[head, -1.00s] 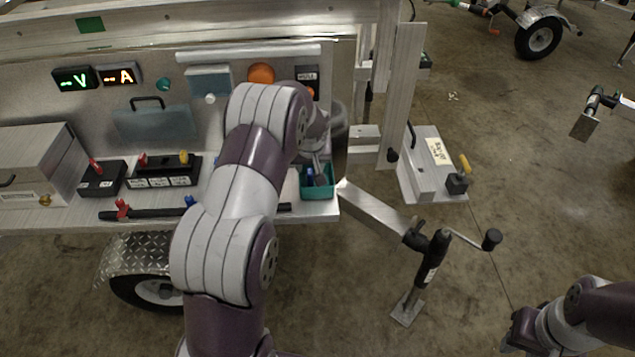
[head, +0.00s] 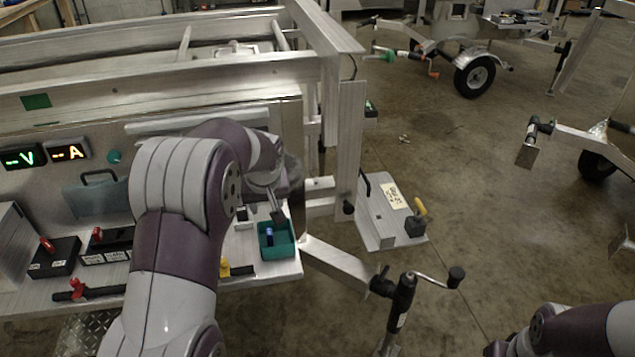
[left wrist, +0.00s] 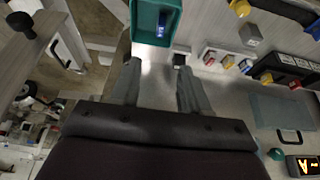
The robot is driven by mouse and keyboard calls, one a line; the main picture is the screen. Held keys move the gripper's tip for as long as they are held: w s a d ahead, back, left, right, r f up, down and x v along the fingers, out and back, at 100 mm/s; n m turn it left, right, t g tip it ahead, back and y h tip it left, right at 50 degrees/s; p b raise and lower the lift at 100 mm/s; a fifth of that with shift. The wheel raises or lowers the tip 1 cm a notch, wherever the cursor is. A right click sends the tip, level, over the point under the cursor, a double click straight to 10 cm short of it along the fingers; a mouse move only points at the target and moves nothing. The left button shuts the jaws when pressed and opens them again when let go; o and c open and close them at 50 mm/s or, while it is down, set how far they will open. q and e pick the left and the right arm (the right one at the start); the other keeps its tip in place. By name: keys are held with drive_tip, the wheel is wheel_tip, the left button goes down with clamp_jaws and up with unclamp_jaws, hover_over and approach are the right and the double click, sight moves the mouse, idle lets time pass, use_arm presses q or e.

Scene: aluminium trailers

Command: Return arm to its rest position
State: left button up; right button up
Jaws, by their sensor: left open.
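My left arm (head: 175,245) reaches over the trailer's side shelf in the head view. Its gripper (head: 279,217) points down just behind a small teal bin (head: 290,250). In the left wrist view the two grey fingers (left wrist: 156,68) stand apart with nothing between them, and the teal bin (left wrist: 142,27) lies just beyond their tips. A blue item (left wrist: 163,24) is inside the bin. My right arm (head: 575,330) shows at the bottom right of the head view; its end is cut off by the frame edge, so its fingers are hidden.
Black blocks with red knobs (head: 55,255) stand on the shelf at left. A teal-grey case (head: 98,198) leans at the panel below lit displays (head: 68,151). A jack with a crank (head: 402,305) stands front right. Open floor (head: 480,200) lies to the right.

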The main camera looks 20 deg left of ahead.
use_arm(q)
drive_tip(key=s+d+f+m+g+h, duration=0.15)
drive_tip(key=s+d, duration=0.25)
drive_tip(key=s, duration=0.4)
drive_tip(key=s+d+f+m, duration=0.1)
drive_tip(key=s+d+m, duration=0.2)
drive_tip(key=s+d, duration=0.3)
drive_tip(key=s+d+f+m+g+h, duration=0.1)
drive_tip(key=s+d+f+m, duration=0.15)
drive_tip(key=s, duration=0.65)
wheel_tip(320, 180, up, 13)
drive_tip(key=d+p, duration=0.1)
drive_tip(key=p, duration=1.1)
drive_tip(key=shift+w, duration=0.3)
